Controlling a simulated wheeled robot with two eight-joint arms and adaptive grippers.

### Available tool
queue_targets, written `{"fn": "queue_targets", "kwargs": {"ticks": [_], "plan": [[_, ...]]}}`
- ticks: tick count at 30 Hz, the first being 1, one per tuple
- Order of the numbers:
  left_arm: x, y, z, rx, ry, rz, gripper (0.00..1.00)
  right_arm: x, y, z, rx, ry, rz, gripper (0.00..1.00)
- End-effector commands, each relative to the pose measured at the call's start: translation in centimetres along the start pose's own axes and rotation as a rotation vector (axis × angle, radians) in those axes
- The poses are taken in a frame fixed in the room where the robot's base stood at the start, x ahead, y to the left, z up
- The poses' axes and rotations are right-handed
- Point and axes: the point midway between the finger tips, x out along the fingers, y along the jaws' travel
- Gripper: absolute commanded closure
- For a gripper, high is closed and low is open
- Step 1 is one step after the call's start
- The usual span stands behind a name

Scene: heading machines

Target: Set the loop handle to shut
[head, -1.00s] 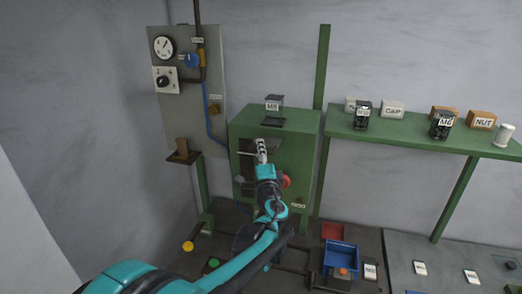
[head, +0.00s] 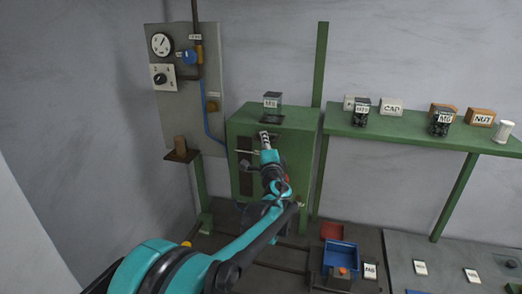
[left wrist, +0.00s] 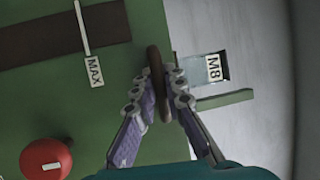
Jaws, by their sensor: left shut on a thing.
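The loop handle (left wrist: 155,72) is a brown ring seen nearly edge-on in the left wrist view, at the face of the green machine (head: 298,150). My left gripper (left wrist: 158,88) is shut on the loop handle, with a finger on each side of it. In the head view my left gripper (head: 264,139) is at the upper front of the machine, just below the M8 box. The loop is hidden or too small to tell there. My right gripper is not in view.
A red knob (left wrist: 46,159) and a MAX label (left wrist: 95,72) beside a dark slot are on the machine face. The M8 box (head: 272,99) stands on top. A green shelf (head: 400,132) with labelled boxes is at the right. A blue tray (head: 341,256) is below.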

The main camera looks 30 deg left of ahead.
Motion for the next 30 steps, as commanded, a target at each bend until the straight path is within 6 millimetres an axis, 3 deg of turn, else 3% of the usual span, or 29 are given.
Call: {"fn": "queue_targets", "kwargs": {"ticks": [9, 10, 12, 23, 30], "plan": [[0.4, 0.1, -0.2, -0.002, 0.003, 0.002, 1.0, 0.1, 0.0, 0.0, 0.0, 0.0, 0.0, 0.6], [0.4, 0.1, -0.2, -0.002, 0.003, 0.002, 0.84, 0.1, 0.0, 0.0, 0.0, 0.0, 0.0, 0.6], [0.4, 0.1, -0.2, -0.002, 0.003, 0.002, 0.67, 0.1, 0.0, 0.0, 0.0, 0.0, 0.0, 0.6], [0.0, 0.1, -0.2, -0.002, 0.003, 0.002, 0.67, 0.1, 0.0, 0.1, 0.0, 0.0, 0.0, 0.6], [-4.2, 0.2, -0.3, -0.003, 0.006, 0.003, 0.67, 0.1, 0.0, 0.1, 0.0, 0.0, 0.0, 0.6]]}}
